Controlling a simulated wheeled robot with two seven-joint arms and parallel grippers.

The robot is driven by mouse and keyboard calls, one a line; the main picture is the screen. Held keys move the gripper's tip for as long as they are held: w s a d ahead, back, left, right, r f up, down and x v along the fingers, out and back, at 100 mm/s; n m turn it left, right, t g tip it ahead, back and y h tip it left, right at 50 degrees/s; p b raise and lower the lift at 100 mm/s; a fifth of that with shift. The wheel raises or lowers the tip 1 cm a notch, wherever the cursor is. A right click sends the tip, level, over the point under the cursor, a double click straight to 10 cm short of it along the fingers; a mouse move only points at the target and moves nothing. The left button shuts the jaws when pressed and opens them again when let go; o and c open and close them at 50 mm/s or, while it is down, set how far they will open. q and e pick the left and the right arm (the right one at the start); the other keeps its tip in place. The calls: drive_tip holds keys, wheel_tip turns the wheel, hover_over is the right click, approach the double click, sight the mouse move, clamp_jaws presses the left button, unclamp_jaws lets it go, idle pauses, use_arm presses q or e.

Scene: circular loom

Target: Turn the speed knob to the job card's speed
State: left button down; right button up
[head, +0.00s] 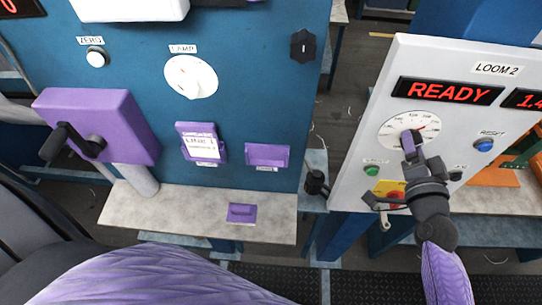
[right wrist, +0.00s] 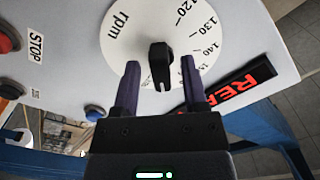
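The speed knob (right wrist: 161,62) is a black bar knob in the middle of a white rpm dial (right wrist: 115,45) on the loom 2 panel. The numbers 120, 130 and 140 can be read on the dial in the right wrist view. My right gripper (right wrist: 160,66) is open, with one finger on each side of the knob and a gap showing on both sides. In the head view the right gripper (head: 410,140) covers most of the knob on the dial (head: 390,130). A white card (head: 201,146) sits in a purple holder on the blue panel; its print is too small to read surely. My left gripper is out of view.
The loom 2 panel carries a red READY display (head: 448,91), a blue reset button (head: 484,146), a green button (head: 372,171) and a red stop button (right wrist: 8,40). The blue panel has a lamp dial (head: 191,77) and a purple block with a black crank (head: 115,115).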

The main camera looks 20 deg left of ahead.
use_arm(q)
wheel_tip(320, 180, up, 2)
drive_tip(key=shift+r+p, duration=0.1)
drive_tip(key=shift+p, duration=1)
use_arm(e)
drive_tip(key=v, duration=0.7)
drive_tip(key=shift+r, duration=0.1)
